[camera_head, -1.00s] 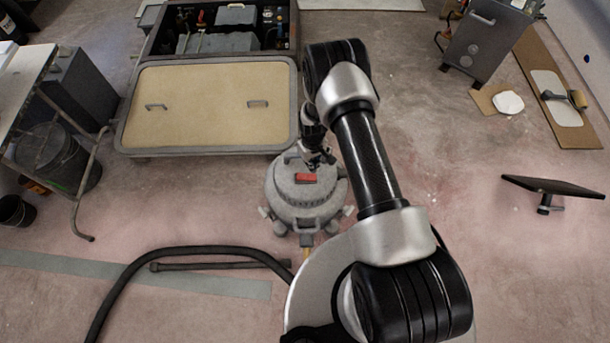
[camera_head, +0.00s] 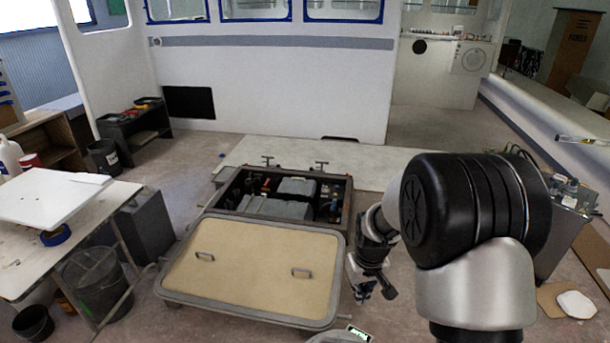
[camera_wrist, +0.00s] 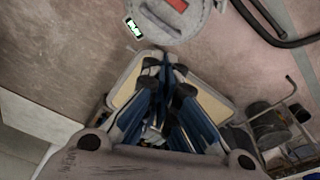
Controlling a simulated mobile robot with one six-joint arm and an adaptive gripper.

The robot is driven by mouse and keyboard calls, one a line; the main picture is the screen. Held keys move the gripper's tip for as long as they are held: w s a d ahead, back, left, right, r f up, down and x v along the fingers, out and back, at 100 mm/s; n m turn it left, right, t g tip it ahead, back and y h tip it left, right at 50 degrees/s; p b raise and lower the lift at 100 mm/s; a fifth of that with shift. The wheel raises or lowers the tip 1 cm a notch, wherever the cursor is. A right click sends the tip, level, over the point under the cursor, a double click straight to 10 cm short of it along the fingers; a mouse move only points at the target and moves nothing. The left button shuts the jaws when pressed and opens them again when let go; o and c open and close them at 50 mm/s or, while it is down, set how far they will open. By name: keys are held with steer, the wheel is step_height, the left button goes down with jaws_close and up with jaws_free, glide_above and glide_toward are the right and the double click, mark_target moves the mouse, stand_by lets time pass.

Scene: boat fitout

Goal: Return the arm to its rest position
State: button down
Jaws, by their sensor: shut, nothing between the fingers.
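My gripper (camera_head: 374,288) hangs at the end of my folded arm, just right of the beige hatch panel, pointing down. It is shut and empty. In the wrist view its dark fingertips (camera_wrist: 166,72) are close together, with blue finger links behind them. The beige panel shows below and behind the fingers there. My large black joint and silver link fill the right side of the head view and hide part of the floor.
The beige hatch panel (camera_head: 255,268) lies before an open box of equipment (camera_head: 285,203). A worktable (camera_head: 75,225) stands left. A grey round machine (camera_wrist: 172,18) and a small lit device (camera_wrist: 133,27) lie below the gripper. A grey cabinet (camera_head: 562,235) stands right.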

steer(key=s+r+m+t, duration=0.1)
steer(key=s+r, duration=0.5)
steer(key=r, duration=0.3)
steer(key=s+r+t, duration=0.1)
steer(key=s+r, duration=0.5)
steer(key=r, duration=0.3)
steer(key=s+r, duration=0.2)
steer(key=s, duration=0.6)
steer(key=s+r+m+t, duration=0.1)
steer(key=s+r, duration=0.1)
steer(key=s, duration=0.7)
steer(key=shift+r, duration=0.4)
steer(key=shift+a, duration=0.2)
